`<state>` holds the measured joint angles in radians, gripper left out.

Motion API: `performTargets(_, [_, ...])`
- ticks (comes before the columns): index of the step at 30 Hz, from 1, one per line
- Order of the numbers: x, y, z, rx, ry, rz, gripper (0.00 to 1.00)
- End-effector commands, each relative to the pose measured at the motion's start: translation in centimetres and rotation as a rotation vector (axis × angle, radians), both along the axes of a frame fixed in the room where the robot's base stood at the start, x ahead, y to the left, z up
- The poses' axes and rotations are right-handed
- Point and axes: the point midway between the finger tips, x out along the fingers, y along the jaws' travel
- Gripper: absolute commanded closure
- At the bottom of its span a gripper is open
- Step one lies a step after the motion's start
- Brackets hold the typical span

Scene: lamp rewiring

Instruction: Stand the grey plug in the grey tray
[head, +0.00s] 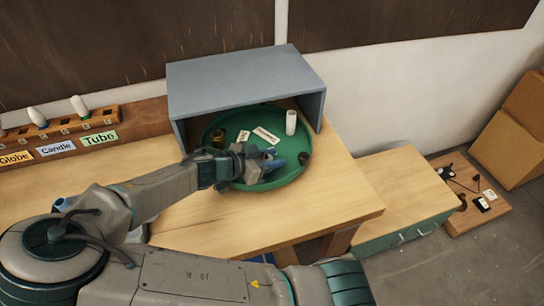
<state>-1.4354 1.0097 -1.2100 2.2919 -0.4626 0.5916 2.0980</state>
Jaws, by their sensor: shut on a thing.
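My gripper (268,168) is low over the front part of a round green tray (222,123), inside the mouth of a grey open-fronted box (243,75). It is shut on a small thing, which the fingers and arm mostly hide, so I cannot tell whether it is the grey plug. No tray that is plainly grey shows; the one under my gripper is green. On the green tray stand a white cylinder (291,122), a dark round piece (304,158) to the right of my gripper, and a brownish piece (218,138) at the left. Two pale labels (266,134) lie between.
The box's roof and side walls surround the tray's back. A wooden rack (60,135) with bulbs and Globe, Candle and Tube labels stands left. A lower cabinet (400,190), a board with dark parts (475,195) and cardboard boxes (512,140) are right. The bench's front right is clear.

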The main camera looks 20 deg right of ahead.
Motion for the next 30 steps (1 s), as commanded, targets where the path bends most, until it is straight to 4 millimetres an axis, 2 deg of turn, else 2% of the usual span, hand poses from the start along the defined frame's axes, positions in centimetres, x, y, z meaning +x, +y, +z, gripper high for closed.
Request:
performTargets(14, [-0.04,-0.02,-0.85,0.000,0.000,0.000,0.92])
performTargets(15, [-0.04,-0.02,-0.72,0.000,0.000,0.000,0.61])
performTargets(17, [-0.04,-0.02,-0.69,0.000,0.000,0.000,0.48])
performTargets(30, [-0.04,-0.02,-0.66,0.001,-0.001,0.000,0.48])
